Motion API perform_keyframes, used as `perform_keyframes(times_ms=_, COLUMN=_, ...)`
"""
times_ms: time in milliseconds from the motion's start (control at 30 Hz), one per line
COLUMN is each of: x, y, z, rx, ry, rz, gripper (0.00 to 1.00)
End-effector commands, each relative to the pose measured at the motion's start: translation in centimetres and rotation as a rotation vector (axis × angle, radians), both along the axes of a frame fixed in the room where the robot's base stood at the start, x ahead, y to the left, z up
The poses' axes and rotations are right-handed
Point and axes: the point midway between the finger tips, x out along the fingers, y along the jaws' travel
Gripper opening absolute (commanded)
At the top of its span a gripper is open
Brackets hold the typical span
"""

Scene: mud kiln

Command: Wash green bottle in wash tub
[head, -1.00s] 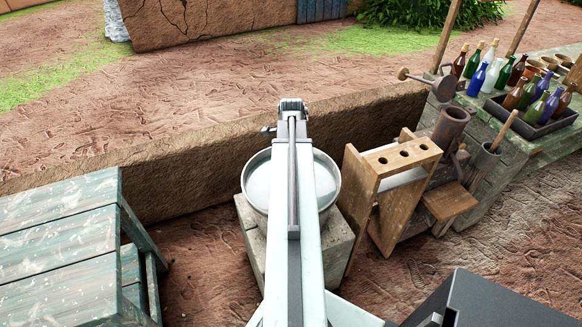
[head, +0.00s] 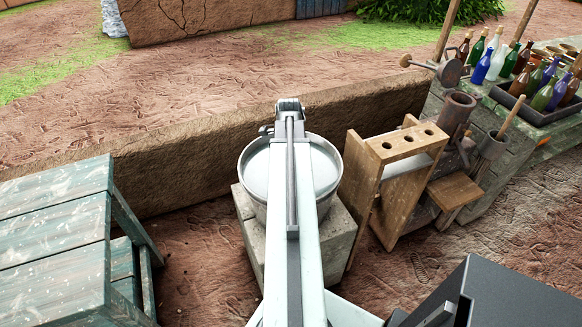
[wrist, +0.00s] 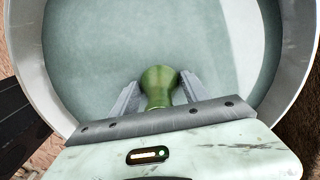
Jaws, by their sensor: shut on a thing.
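The wash tub (head: 324,170) is a round pale metal tub on a stone block, with greyish water in it. My arm reaches over its middle in the head view and hides part of it. In the wrist view the tub's rim (wrist: 297,60) curves around the picture. My gripper (wrist: 158,92) is shut on the green bottle (wrist: 158,80), of which only a short green part shows between the fingers. The bottle is over or in the tub; I cannot tell how deep it reaches. In the head view the bottle and fingers are hidden behind my arm.
A wooden rack with holes (head: 405,145) stands close to the tub's right. A stone bench holds several bottles (head: 483,66) and a dark tray (head: 535,117). A weathered table (head: 50,225) is at left. A low mud wall (head: 190,165) runs behind the tub.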

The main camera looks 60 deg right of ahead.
Motion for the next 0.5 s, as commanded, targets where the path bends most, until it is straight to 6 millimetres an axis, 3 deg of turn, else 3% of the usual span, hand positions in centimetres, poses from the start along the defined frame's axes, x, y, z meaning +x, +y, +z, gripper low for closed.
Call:
perform_keyframes(times_ms=233, x=1.5, y=2.0, z=0.0, rx=0.000, ry=0.000, rz=0.002, gripper=0.08)
perform_keyframes(times_ms=500, x=0.8, y=1.0, z=0.0, rx=0.000, ry=0.000, rz=-0.001, gripper=0.08)
